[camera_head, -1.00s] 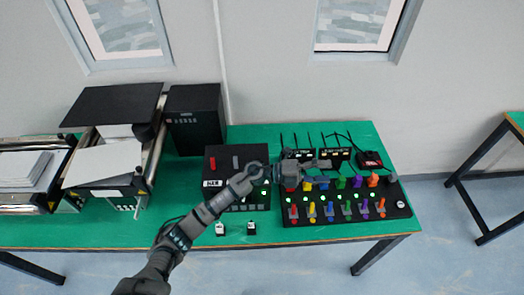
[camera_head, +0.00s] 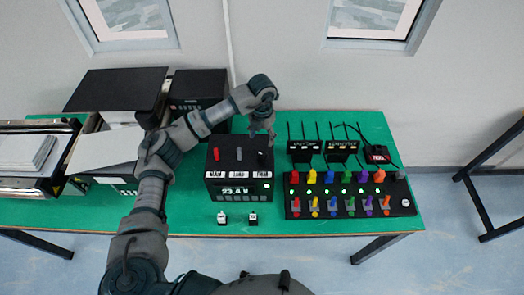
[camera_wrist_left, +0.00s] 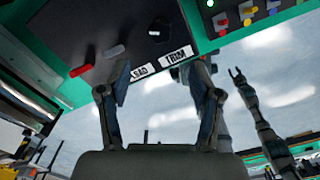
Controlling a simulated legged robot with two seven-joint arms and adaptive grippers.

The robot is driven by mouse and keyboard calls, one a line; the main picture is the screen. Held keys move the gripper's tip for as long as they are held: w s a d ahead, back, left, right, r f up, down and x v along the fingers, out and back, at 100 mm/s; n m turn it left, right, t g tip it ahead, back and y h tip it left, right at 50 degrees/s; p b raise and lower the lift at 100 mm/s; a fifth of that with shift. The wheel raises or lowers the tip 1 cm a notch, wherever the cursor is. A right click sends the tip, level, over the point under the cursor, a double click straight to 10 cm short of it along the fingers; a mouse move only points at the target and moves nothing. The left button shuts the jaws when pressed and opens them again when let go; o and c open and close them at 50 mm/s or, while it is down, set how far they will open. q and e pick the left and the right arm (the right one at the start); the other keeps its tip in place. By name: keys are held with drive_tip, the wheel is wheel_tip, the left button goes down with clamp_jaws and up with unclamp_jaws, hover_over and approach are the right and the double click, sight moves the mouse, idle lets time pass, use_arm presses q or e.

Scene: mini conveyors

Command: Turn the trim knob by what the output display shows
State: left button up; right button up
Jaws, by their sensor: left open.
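The power supply, a black box (camera_head: 212,165), stands on the green table in the head view. On its top are a red knob (camera_head: 216,154), a grey knob (camera_head: 239,154) and the black trim knob (camera_head: 262,156) above the TRIM label. The output display (camera_head: 237,190) on its front appears to read 23.4 V, with a green light beside it. My left gripper (camera_head: 262,132) is open and empty, pointing down above the trim knob. In the left wrist view the trim knob (camera_wrist_left: 160,28) lies beyond its spread fingers. My right gripper (camera_wrist_left: 237,74) shows there with fingertips apart.
To the right is a black panel (camera_head: 290,212) with several coloured switches and green lights. Behind it stand small black units with antennas (camera_head: 341,146). Two small white-and-black blocks (camera_head: 222,217) lie in front of the box. A conveyor (camera_head: 28,155) is at the left.

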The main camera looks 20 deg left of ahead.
sight(262, 155)
use_arm(q)
wheel_tip(262, 155, down, 10)
drive_tip(key=shift+a+f+p, duration=0.1)
drive_tip(key=shift+f+p, duration=0.15)
drive_tip(key=shift+p, duration=0.8)
drive_tip(key=c, duration=1.1)
